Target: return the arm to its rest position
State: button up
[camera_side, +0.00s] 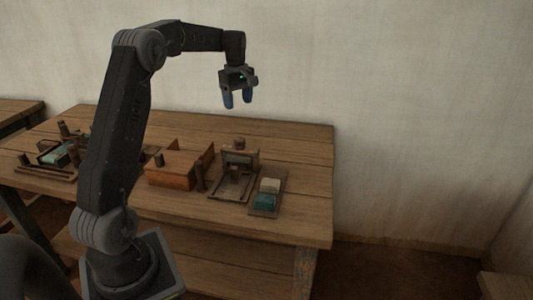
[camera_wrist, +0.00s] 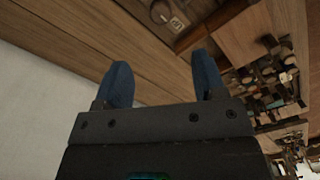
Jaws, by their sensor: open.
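My gripper (camera_side: 238,101) is raised well above the wooden table, with its two blue fingers pointing down. In the wrist view my gripper (camera_wrist: 162,80) shows both blue fingers apart with nothing between them. It is open and empty, and touches nothing. My arm rises from its base in front of the table and bends over at the top.
The wooden table (camera_side: 300,190) carries a wooden box (camera_side: 180,172), a small press-like frame (camera_side: 238,170), and a tray with a pale block and a teal block (camera_side: 265,202). Several small items lie at the left. The table's right end is bare. A plain wall (camera_side: 430,120) stands behind.

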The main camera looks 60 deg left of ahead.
jog(key=s+d+r+m+t, duration=0.1)
jog(key=s+d+r+m, duration=0.15)
jog(key=d, duration=0.45)
jog(key=s+d+r+m+t+y, duration=0.1)
jog(key=s+d+r+m, duration=0.1)
jog(key=d+m, duration=0.35)
jog(key=s+d+r+m+t, duration=0.1)
jog(key=s+d+r, duration=0.15)
jog(key=d, duration=0.55)
jog(key=s+d+f+m+t+h, duration=0.1)
jog(key=s+d+f+m, duration=0.3)
jog(key=s+d+m, duration=0.6)
jog(key=s+d+t, duration=0.1)
jog(key=s+d, duration=0.2)
jog(key=s, duration=0.2)
jog(key=shift+f+m+t, duration=0.25)
jog(key=shift+m+t, duration=0.05)
jog(key=shift+m, duration=0.1)
